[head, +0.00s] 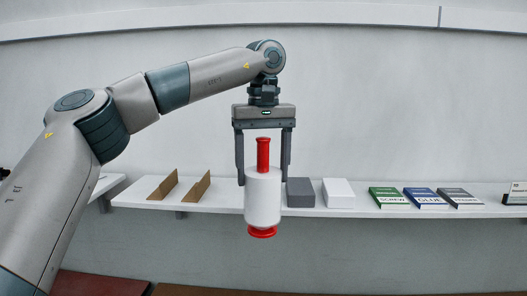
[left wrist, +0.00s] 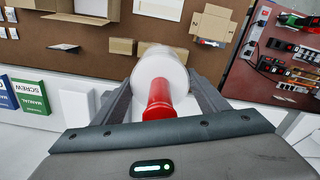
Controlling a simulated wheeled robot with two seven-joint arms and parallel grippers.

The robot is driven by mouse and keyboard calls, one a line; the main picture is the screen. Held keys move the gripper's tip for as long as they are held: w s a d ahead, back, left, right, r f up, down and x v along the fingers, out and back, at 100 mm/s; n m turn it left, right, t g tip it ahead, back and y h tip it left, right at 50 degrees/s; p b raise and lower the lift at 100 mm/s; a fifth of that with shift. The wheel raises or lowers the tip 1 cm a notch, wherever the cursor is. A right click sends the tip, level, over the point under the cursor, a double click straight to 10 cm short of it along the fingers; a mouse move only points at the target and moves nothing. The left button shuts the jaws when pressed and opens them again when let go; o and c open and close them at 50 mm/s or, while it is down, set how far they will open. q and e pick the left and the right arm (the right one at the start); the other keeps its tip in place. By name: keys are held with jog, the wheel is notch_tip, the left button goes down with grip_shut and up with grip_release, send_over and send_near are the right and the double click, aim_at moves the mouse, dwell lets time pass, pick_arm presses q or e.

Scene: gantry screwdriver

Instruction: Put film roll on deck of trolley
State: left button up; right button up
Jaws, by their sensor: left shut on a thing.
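The film roll (head: 263,200) is a white cylinder with a red handle on top and a red knob below. My left gripper (head: 263,178) points down and is shut on the film roll, holding it upright in the air in front of the wall shelf. In the left wrist view the white roll (left wrist: 160,75) and its red handle (left wrist: 159,102) show between the two fingers. The trolley cannot be made out for certain in either view. My right gripper is not in view.
A white wall shelf (head: 225,193) carries brown card holders (head: 163,186), a grey block (head: 300,192), a white block (head: 338,193) and several labelled boxes, such as a green one (head: 388,197). Brown-red surfaces (head: 100,284) show at the bottom. A tool board (left wrist: 285,50) appears in the left wrist view.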

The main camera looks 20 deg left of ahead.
pick_arm(q)
jog(key=s+f+m, duration=0.2)
jog(key=s+f, duration=0.3)
jog(key=f, duration=0.5)
jog(key=s+d+f+m+b, duration=0.1)
jog(key=s+f+m, duration=0.1)
jog(key=s+f, duration=0.4)
jog(key=s+f+m+b, duration=0.1)
jog(key=s+f, duration=0.4)
jog(key=f, duration=0.9)
jog(key=shift+s+d+m, duration=0.15)
jog(key=shift+s+m, duration=0.25)
jog(key=shift+m, duration=0.4)
jog(key=shift+f, duration=0.15)
